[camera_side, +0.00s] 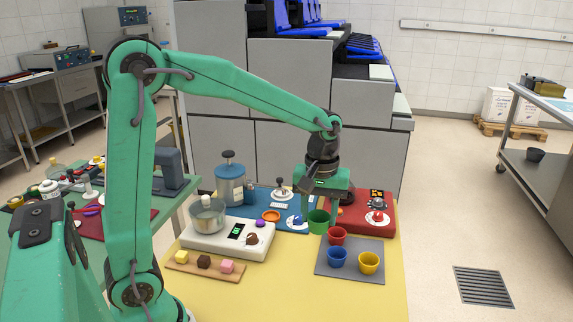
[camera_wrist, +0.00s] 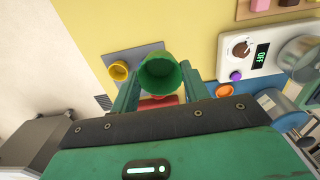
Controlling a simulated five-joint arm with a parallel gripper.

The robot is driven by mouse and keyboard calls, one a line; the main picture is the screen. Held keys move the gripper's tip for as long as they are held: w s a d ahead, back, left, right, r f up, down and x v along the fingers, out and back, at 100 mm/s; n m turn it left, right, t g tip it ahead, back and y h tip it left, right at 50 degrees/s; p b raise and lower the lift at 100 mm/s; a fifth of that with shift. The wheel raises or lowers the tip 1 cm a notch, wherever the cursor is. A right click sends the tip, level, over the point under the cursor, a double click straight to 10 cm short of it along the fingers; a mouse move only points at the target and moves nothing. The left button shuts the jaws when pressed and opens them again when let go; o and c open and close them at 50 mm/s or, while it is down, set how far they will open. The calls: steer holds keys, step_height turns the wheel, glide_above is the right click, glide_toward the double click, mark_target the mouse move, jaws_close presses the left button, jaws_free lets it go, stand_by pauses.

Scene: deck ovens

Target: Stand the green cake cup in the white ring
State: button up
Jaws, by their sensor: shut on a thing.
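The green cake cup (camera_side: 318,224) is between the fingers of my gripper (camera_side: 321,212), just behind the grey mat in the side view. In the wrist view the green cup (camera_wrist: 160,72) sits between both fingertips (camera_wrist: 159,80), its open mouth facing the camera. My gripper is shut on it. I cannot tell whether its base touches anything. A small round white piece with blue on it (camera_side: 295,221) lies left of the cup on the blue panel; I cannot tell for sure whether it is the white ring.
The grey mat (camera_side: 331,270) holds a red cup (camera_side: 337,236), a blue cup (camera_side: 337,258) and a yellow cup (camera_side: 369,263). A white scale-like machine (camera_side: 211,245) and a board of small cubes (camera_side: 182,266) stand left. A red box (camera_side: 352,217) stands right. The yellow table front (camera_side: 280,295) is clear.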

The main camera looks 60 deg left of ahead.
steer(key=w+a+n, duration=0.1)
steer(key=w+a, duration=0.4)
steer(key=a, duration=0.4)
steer(key=w+a+r+n, duration=0.1)
steer(key=w+a, duration=0.3)
steer(key=a, duration=0.4)
steer(key=w+a+n, duration=0.1)
steer(key=w+a, duration=0.4)
steer(key=a, duration=0.4)
steer(key=s+a+f+n, duration=0.1)
steer(key=a+f, duration=0.1)
steer(key=a, duration=0.9)
step_height(320, 180, down, 7)
steer(key=shift+s, duration=0.15)
steer(key=shift+f, duration=2.85)
steer(key=shift+f, duration=0.6)
